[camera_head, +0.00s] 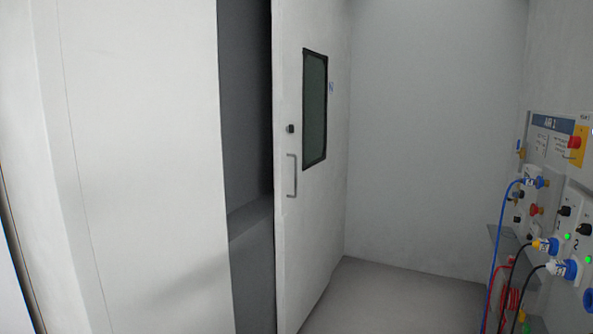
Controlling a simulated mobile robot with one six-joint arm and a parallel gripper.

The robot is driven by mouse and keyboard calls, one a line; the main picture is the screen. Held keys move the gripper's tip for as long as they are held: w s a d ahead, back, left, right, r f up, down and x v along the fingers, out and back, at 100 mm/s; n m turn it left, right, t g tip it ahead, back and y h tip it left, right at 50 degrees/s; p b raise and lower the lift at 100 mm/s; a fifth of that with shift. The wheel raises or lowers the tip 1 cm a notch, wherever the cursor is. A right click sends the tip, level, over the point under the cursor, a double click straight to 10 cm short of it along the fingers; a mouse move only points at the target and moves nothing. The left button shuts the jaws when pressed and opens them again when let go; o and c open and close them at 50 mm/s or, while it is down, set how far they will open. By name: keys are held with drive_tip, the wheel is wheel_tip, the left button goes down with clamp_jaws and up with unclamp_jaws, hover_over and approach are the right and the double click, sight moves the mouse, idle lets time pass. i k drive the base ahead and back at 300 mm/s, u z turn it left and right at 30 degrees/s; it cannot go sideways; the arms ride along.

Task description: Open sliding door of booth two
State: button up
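A white sliding door (308,215) stands in the middle of the head view. It has a dark window (315,108), a small dark knob or lock (291,129) and a vertical bar handle (292,175) near its left edge. A dark gap (247,130) shows between the door's left edge and the white wall panel, so the door stands partly open. No booth number is readable; a small blue mark is beside the window. My gripper is not in view.
A white wall panel (140,170) fills the left. A panel with sockets, plugs, a red button and green lights (555,190) is at the right, with blue, black and red cables (505,270) hanging below it. Grey floor (400,300) is clear between door and panel.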

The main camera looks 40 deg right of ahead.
sight(305, 32)
drive_tip(key=k, duration=1.1)
drive_tip(key=z, duration=0.4)
drive_tip(key=i, duration=2.15)
drive_tip(key=u, duration=0.55)
